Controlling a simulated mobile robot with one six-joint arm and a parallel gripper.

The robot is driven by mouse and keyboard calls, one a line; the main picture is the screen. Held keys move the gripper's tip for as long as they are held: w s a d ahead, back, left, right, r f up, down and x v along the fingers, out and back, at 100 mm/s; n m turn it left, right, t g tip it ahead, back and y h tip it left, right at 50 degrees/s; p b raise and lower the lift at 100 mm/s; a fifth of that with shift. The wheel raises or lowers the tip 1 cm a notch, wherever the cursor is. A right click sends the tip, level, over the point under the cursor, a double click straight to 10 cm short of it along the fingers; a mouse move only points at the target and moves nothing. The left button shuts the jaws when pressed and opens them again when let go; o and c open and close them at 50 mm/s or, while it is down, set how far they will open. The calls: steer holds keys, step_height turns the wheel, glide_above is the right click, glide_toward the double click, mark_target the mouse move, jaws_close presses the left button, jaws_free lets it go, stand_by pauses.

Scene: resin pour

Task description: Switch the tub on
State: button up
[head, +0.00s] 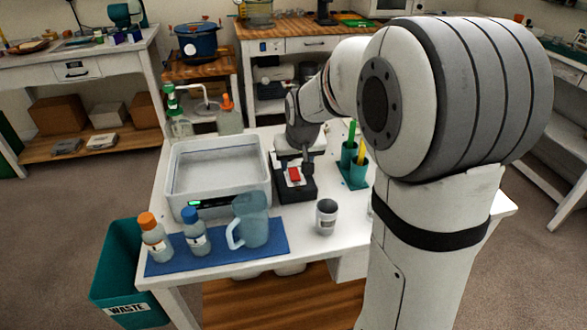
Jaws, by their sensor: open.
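The tub (262,172) is a pale grey, open rectangular basin on the left of the white table, with clear liquid or a bare floor inside; I cannot tell which. A small green light shows on its dark front panel (208,203). A black box with a red switch (294,175) stands just right of the tub. My gripper (294,164) is open, pointing down at the far side of the red switch, very close to it. I cannot tell whether the fingers touch the box. My arm hides part of the table's right side.
A blue mat (162,266) at the front holds an orange-capped bottle (156,240), a blue-capped bottle (196,234) and a clear jug (252,222). A grey cup (326,217) and green holders (352,172) stand right. Pump bottles (229,118) stand behind the tub.

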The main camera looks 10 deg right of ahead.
mark_target(294, 173)
steer(key=shift+x, duration=1.95)
